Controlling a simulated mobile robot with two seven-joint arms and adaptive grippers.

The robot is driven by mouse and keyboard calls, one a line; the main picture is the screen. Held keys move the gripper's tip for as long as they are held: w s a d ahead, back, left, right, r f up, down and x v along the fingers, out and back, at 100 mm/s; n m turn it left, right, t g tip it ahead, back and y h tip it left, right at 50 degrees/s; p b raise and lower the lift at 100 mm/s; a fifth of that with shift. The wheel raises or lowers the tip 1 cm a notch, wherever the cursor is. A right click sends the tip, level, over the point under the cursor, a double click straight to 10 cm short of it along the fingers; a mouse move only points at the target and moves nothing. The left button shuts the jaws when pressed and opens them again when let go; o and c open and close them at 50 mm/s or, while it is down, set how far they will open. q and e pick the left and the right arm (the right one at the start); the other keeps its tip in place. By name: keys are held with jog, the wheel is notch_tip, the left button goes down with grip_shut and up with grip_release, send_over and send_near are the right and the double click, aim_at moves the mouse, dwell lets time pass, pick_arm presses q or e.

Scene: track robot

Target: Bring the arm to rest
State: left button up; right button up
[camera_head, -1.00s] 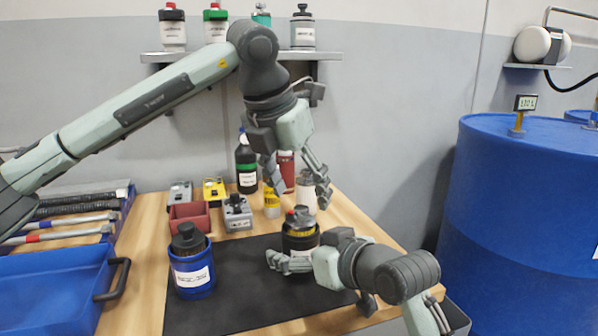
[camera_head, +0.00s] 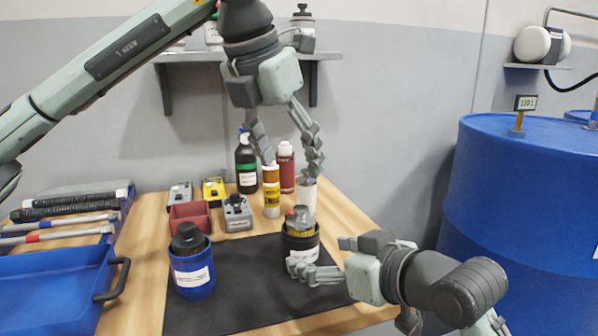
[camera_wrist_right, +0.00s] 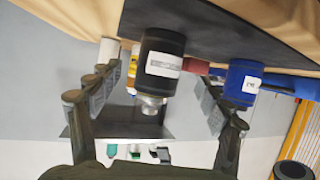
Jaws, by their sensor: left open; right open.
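My left gripper (camera_head: 292,165) is open and empty, pointing down above the back of the table, in front of the shelf. My right gripper (camera_head: 318,256) is open at the mat's right side, beside a black holder (camera_head: 300,248) with a grey-topped bottle (camera_head: 299,219) in it. In the right wrist view, the black holder (camera_wrist_right: 161,62) with its white label shows between the spread fingers of the right gripper (camera_wrist_right: 156,112), apart from them. The holder stands upright on the black mat (camera_head: 245,280).
A blue holder (camera_head: 193,279) with a dark bottle stands on the mat's left. Several bottles, small devices and a red bin (camera_head: 189,216) stand behind. A blue tray (camera_head: 50,290) lies left. A blue drum (camera_head: 530,220) stands right. The wall shelf (camera_head: 185,57) is behind my left arm.

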aim_at(304, 206)
jog(key=v, duration=0.4)
jog(key=shift+s+d, duration=0.1)
jog(key=shift+s, duration=0.1)
jog(key=x, duration=1.2)
jog(key=shift+r, duration=0.15)
pick_arm(q)
jog(key=x, duration=1.2)
pick_arm(e)
jog(key=shift+s, duration=0.1)
pick_arm(q)
jog(key=shift+r, duration=2.05)
jog(key=shift+d, duration=0.1)
pick_arm(e)
jog(key=shift+d+r, duration=0.1)
jog(key=shift+d, duration=0.05)
